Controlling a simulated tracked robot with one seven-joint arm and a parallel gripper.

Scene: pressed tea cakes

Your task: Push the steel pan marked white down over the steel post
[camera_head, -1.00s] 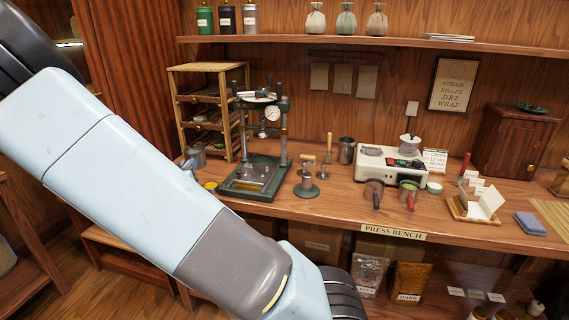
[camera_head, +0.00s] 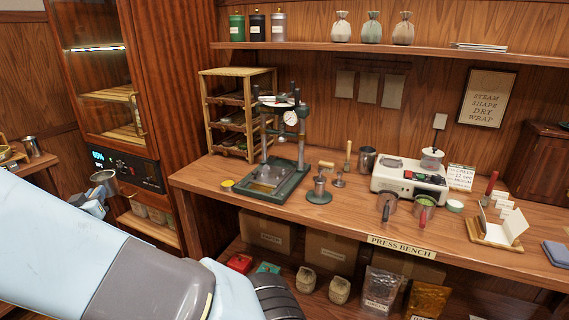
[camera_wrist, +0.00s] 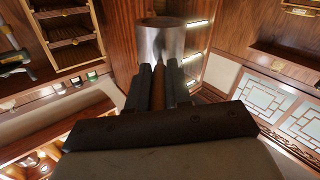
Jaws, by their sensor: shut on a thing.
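My gripper (camera_head: 92,203) is at the left in the head view, in front of the tall cabinet. It is shut on the brown handle (camera_wrist: 159,88) of a steel pan (camera_wrist: 161,42). The pan (camera_head: 104,180) is held up in the air, away from the bench. No white mark can be read on it. A short steel upright on a round green base (camera_head: 319,192) stands on the bench, right of the press; I cannot tell for sure whether it is the steel post.
The green press (camera_head: 268,180) stands at the bench's left, by a wooden rack (camera_head: 222,125). Two handled steel pans (camera_head: 387,203) sit before the white steamer (camera_head: 410,178). The tall cabinet (camera_head: 160,90) with a lit display is behind my gripper. Open room lies between cabinet and bench front.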

